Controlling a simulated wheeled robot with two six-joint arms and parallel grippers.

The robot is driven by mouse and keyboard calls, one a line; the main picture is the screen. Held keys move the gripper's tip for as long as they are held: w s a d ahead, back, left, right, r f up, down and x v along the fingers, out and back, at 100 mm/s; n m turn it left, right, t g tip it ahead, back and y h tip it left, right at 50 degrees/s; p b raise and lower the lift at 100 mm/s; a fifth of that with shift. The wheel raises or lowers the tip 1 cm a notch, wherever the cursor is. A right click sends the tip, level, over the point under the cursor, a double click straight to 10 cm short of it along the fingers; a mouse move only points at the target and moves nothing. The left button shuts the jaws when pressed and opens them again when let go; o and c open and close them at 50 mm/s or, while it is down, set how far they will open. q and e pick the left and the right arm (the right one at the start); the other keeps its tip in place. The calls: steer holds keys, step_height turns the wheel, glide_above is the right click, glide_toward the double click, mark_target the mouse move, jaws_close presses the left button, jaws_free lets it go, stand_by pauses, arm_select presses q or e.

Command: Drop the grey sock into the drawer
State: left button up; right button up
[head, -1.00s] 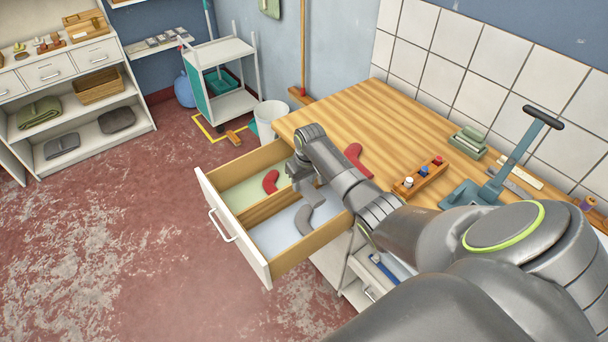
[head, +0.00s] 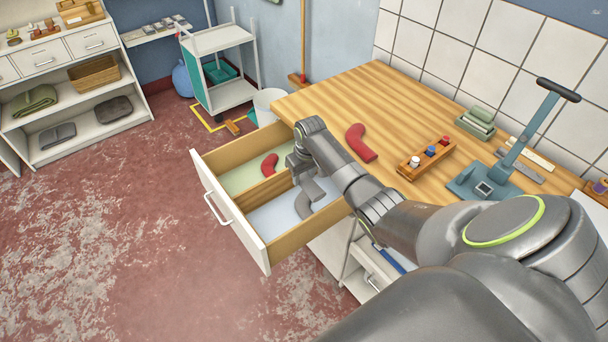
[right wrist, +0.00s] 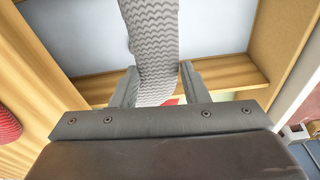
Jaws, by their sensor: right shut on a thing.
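The grey sock (head: 303,206) hangs from my right gripper (head: 311,188) over the drawer's pale-blue compartment in the head view. The right gripper is shut on it. In the right wrist view the ribbed grey sock (right wrist: 154,45) runs between the two fingers (right wrist: 158,85) and out of the top of the picture. I cannot tell whether its lower end touches the drawer floor. The open drawer (head: 230,212) has a white front and a wooden divider (head: 262,194). A red sock (head: 269,165) lies in its green compartment. My left gripper is out of view.
Another red sock (head: 361,142) lies on the wooden worktop (head: 345,100). A wooden block with coloured pegs (head: 427,160) and a blue-grey press tool (head: 510,150) stand further right. A white bin (head: 268,104) stands behind the drawer. The floor left of the drawer is free.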

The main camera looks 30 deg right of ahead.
steer(key=o, duration=1)
steer(key=shift+r, duration=0.1)
steer(key=s+r, duration=0.1)
steer(key=r, duration=0.4)
steer(key=r+b, duration=0.1)
steer(key=r, duration=0.5)
steer(key=s+r+b, duration=0.1)
steer(key=r, duration=0.5)
steer(key=shift+s+r, duration=0.1)
steer(key=shift+s, duration=0.2)
